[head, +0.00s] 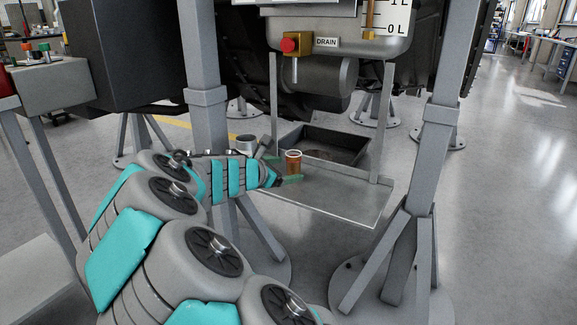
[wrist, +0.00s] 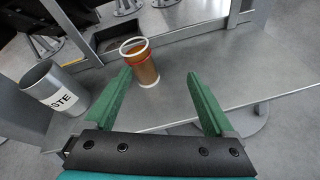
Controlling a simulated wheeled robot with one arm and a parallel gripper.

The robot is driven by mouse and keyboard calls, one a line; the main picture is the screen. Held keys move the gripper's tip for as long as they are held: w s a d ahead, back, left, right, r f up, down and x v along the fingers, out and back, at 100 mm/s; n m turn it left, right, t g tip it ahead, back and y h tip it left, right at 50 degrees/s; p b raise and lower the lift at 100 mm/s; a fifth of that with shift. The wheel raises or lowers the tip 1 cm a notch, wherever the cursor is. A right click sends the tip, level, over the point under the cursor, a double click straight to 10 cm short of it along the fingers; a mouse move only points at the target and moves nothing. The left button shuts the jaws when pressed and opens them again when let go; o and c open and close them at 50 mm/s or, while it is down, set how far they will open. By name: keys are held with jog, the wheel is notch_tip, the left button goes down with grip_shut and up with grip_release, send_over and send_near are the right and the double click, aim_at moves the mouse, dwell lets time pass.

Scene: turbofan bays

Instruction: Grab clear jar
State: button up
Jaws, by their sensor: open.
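The clear jar (head: 293,168) holds amber-brown liquid and stands upright on the grey metal shelf (head: 345,203). My gripper (head: 287,169) is open and empty, with green fingers beside the jar in the head view. In the wrist view my gripper (wrist: 159,74) has the jar just beyond its fingertips, nearer the left finger than the right. I cannot tell whether the left finger touches it.
A grey metal cup (wrist: 54,88) with a label ending in "STE" stands left of the left finger. A dark open tray (head: 340,147) lies behind the jar. A red and yellow drain valve (head: 290,45) hangs above. Grey posts (head: 434,150) flank the shelf, whose right part is clear.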

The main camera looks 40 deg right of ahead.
aim_at(290, 164)
jog(key=w+n, duration=0.1)
jog(key=w+f+n+t, duration=0.1)
jog(key=n, duration=0.1)
jog(key=w+d+n, duration=0.1)
jog(key=w, duration=0.1)
jog(key=shift+f+n, duration=0.3)
jog(key=shift+n, duration=0.1)
jog(key=shift+r+x, duration=0.15)
jog(key=shift+x, duration=1.75)
jog(key=shift+r+x, duration=0.1)
jog(key=shift+x, duration=1.8)
jog(key=shift+s+d, duration=0.1)
jog(key=shift+d, duration=0.05)
grip_shut()
